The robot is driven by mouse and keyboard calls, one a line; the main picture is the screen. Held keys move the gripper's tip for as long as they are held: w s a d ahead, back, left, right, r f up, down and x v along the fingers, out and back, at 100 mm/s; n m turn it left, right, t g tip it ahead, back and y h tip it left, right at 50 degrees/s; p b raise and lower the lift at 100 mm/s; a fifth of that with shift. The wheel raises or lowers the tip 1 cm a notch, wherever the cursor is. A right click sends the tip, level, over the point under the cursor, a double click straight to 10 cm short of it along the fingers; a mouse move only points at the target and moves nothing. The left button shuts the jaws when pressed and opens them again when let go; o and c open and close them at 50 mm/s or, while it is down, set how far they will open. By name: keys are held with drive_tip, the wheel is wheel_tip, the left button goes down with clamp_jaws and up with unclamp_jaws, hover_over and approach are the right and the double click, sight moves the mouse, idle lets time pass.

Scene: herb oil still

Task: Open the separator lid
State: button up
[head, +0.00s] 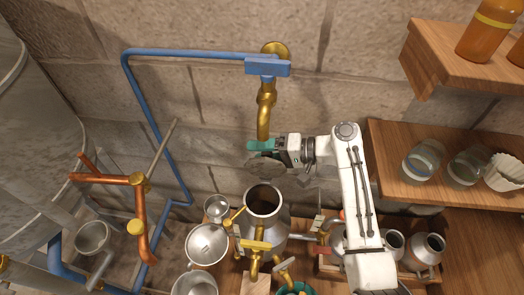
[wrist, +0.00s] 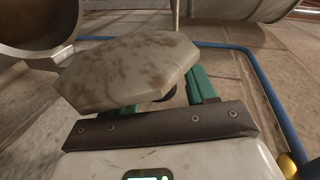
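The separator (head: 278,222) is a grey metal can with a round mouth, standing among the vessels at the lower middle of the head view. Its mouth is uncovered and dark inside. The separator lid (head: 266,167), a mottled grey plate with cut corners, is above and behind the mouth, apart from it. My gripper (head: 262,146) has teal fingers and is at the lid, below the brass tap. In the wrist view the lid (wrist: 130,68) lies across the fingers, with a dark knob (wrist: 160,94) between them. The lid hides part of the grip.
A brass tap (head: 265,110) with a blue handle hangs just above my gripper. Metal funnels and cups (head: 207,243) and brass valves (head: 256,247) crowd around the separator. A wooden shelf (head: 400,178) with jars is at right. A blue pipe (head: 145,100) runs along the stone wall.

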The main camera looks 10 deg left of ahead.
drive_tip(key=shift+r, duration=0.1)
wheel_tip(320, 180, up, 4)
drive_tip(key=p, duration=0.3)
drive_tip(key=shift+p, duration=0.35)
drive_tip(key=r+p, duration=0.1)
drive_tip(key=s+p, duration=0.1)
drive_tip(key=p, duration=0.1)
drive_tip(key=s+r+p, duration=0.1)
drive_tip(key=shift+s+d+r, duration=0.15)
drive_tip(key=shift+d+r, duration=0.15)
drive_tip(key=shift+r, duration=0.05)
drive_tip(key=p, duration=0.1)
drive_tip(key=s+r+p, duration=0.2)
drive_tip(key=shift+s+d+r+p, duration=0.1)
drive_tip(key=shift+d+r+p, duration=0.15)
drive_tip(key=shift+d+p, duration=0.05)
drive_tip(key=s+d+r, duration=0.2)
drive_tip(key=s+r, duration=0.1)
drive_tip(key=s, duration=0.6)
drive_tip(key=shift+d+r, duration=0.2)
drive_tip(key=shift+r, duration=0.1)
drive_tip(key=shift+b, duration=0.35)
